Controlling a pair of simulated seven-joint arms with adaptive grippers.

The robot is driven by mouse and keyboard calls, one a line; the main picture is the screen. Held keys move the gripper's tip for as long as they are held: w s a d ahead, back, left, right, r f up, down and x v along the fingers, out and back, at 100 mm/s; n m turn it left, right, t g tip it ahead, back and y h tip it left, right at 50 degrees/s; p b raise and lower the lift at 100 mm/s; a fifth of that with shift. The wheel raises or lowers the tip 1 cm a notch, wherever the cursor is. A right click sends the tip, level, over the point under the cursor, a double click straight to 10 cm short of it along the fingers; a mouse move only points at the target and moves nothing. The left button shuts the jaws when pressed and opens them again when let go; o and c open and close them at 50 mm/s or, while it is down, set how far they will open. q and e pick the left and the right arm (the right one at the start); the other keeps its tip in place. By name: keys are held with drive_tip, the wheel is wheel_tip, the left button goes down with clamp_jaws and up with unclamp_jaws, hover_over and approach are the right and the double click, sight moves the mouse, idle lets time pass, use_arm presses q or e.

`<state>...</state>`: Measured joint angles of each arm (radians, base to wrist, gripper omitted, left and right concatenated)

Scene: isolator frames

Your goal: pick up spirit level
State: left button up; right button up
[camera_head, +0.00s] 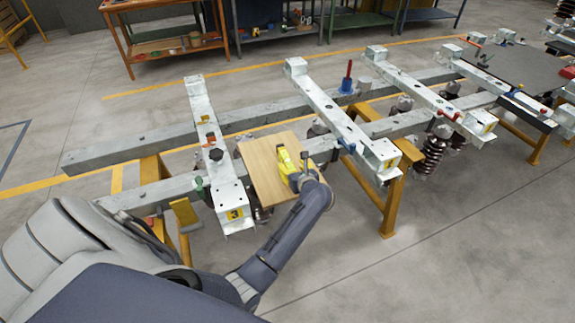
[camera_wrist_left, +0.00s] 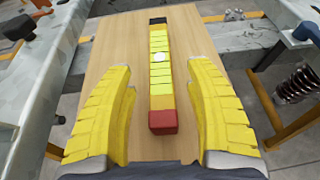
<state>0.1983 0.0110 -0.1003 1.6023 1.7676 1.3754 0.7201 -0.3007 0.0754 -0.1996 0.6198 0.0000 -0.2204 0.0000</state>
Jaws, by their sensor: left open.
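The spirit level (camera_wrist_left: 160,70) lies lengthwise on a wooden board (camera_wrist_left: 110,40), as the left wrist view shows. It is a yellow-green segmented bar with a red near end and a dark far end. My left gripper (camera_wrist_left: 163,76) is open, its two yellow fingers apart on either side of the level with gaps to both sides. In the head view my left gripper (camera_head: 287,161) is over the board (camera_head: 258,165); I cannot tell the level apart from the yellow fingers there. My right gripper is not in view.
The board rests between pale metal cross beams (camera_head: 215,150) on long rails (camera_head: 110,152) with yellow stands (camera_head: 393,205). A red-handled tool on a blue base (camera_head: 347,80) and coil springs (camera_head: 432,150) are to the right. An orange workbench (camera_head: 135,60) stands behind.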

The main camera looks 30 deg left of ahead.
sight(288, 163)
use_arm(q)
drive_tip(key=shift+x, duration=3.05)
clamp_jaws()
